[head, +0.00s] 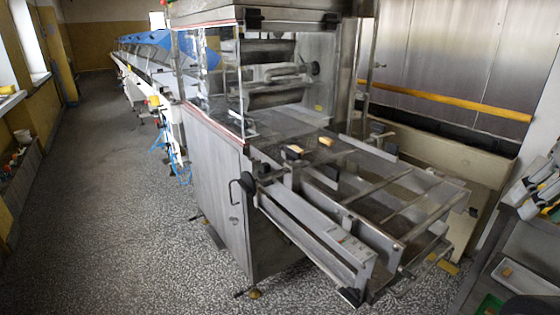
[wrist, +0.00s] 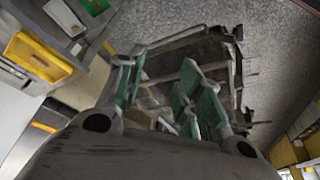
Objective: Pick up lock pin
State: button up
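I cannot make out the lock pin for certain in either view. The enrober (head: 215,165) stands in the middle of the head view, with its open metal frame (head: 375,205) reaching out to the lower right. In the wrist view my gripper (wrist: 163,66) has two green-padded fingers spread apart, with nothing visible between them. It is open and empty. A metal frame (wrist: 236,75) shows beyond the fingers, over the speckled floor.
The wrist view shows a yellow tray (wrist: 38,56) and a green tray (wrist: 92,5). The floor (head: 110,200) left of the enrober is clear.

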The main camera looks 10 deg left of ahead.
aim_at(265, 166)
jog(key=i+j+z, duration=0.15)
jog(key=j, duration=0.7)
jog(key=i+j+z, duration=0.1)
jog(key=j, duration=0.75)
jog(key=j+z, duration=0.15)
jog(key=j, duration=0.7)
jog(key=i, duration=0.05)
